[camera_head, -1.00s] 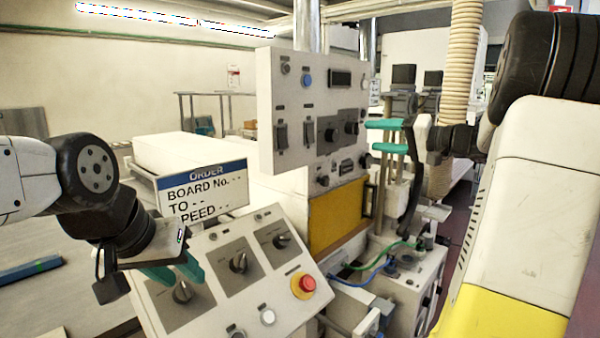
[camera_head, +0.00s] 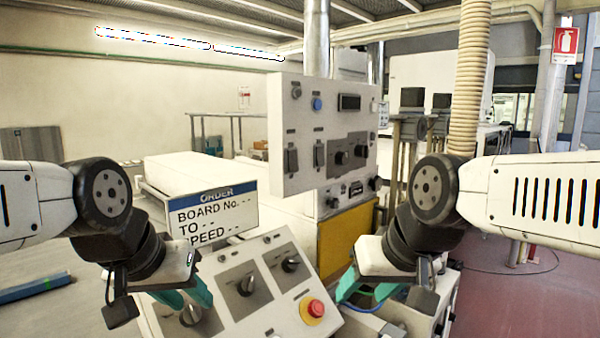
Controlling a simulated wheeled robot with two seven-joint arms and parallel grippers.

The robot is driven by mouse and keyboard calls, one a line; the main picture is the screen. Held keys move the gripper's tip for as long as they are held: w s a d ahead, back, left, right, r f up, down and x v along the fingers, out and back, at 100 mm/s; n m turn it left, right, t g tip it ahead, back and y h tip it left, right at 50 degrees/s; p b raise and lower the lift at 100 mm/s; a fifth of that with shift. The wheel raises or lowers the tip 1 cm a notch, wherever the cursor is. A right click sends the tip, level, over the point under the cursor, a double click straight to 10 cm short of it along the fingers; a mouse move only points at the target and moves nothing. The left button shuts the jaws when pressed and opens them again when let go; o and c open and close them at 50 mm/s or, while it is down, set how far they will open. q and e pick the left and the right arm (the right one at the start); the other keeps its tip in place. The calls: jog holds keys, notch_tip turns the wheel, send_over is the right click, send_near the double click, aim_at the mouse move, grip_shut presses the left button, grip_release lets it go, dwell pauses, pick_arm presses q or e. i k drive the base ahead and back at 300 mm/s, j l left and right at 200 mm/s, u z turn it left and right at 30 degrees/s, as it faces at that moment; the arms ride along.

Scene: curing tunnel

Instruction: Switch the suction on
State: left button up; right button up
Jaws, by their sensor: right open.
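An upright white control panel (camera_head: 352,115) stands mid-view with a blue button (camera_head: 317,104), two dark rocker switches and two black knobs (camera_head: 350,156). I cannot read which control is the suction. Below it is a sloped console (camera_head: 265,325) with three rotary knobs and a red emergency button (camera_head: 315,308). My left gripper (camera_head: 186,294) is over the console's left knob (camera_head: 190,315), its teal fingers apart; contact cannot be told. My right gripper (camera_head: 360,281) is open and empty, to the right of the console, in front of the yellow panel.
An order sign (camera_head: 214,213) stands behind my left gripper. A yellow panel (camera_head: 345,238) is below the control panel. A ribbed hose (camera_head: 468,80) hangs behind my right arm.

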aim_at(320, 150)
jog(key=l+u, duration=0.25)
jog(key=u, duration=0.2)
jog(key=l+u, duration=0.2)
jog(key=u, duration=0.25)
jog(key=k+l+u, duration=0.1)
jog(key=l, duration=0.35)
jog(key=k+l+u, duration=0.15)
jog(key=l, duration=0.25)
jog(key=k+l+u, duration=0.1)
jog(key=l, duration=0.35)
jog(key=k+l+u, duration=0.15)
jog(key=l, duration=0.25)
jog(key=k+l, duration=0.1)
jog(key=l, duration=0.15)
jog(key=k+l, duration=0.1)
jog(key=k, duration=0.2)
